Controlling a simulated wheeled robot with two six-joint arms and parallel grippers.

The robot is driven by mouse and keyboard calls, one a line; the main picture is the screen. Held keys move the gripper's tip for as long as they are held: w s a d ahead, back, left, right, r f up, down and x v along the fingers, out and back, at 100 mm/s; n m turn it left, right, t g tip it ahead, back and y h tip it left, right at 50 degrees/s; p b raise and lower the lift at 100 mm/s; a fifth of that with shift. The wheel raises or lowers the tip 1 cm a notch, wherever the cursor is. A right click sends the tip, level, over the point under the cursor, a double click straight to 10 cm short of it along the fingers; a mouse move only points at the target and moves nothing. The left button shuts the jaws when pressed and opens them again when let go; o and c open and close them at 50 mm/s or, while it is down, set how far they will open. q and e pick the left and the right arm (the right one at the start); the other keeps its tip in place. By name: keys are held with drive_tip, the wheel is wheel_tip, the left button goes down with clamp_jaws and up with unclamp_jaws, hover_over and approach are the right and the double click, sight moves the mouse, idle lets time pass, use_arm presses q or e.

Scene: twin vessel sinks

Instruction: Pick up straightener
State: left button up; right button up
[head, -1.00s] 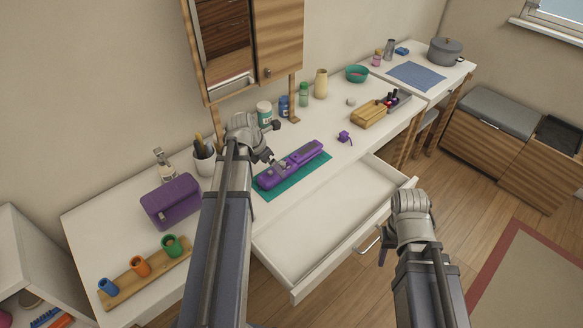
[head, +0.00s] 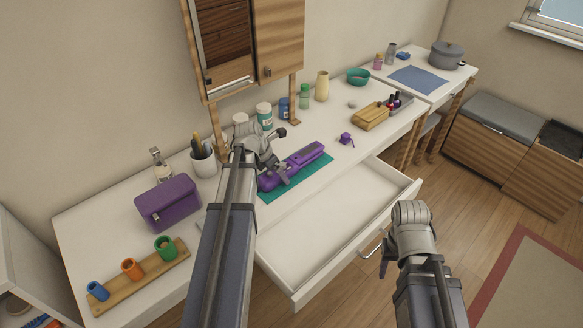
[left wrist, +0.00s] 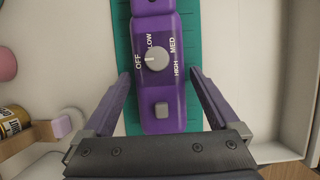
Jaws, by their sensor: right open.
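The purple straightener (head: 300,162) lies on a teal mat (head: 318,168) on the white counter, behind the open drawer. My left gripper (head: 278,166) is over its near-left end in the head view and hides part of it. In the left wrist view, the straightener (left wrist: 160,95) shows a dial marked OFF, LOW, MED and HIGH. The open fingers of my left gripper (left wrist: 161,80) are on either side of its body, with small gaps showing. My right gripper (head: 384,262) is open and empty by the drawer's right side.
The open white drawer (head: 330,225) is empty and juts out in front. A purple box (head: 167,202) and a brush cup (head: 203,160) stand left of my left arm. Jars stand behind it. A small purple object (head: 346,139) lies to the right.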

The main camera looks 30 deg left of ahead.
use_arm(q)
clamp_jaws()
idle(0.6)
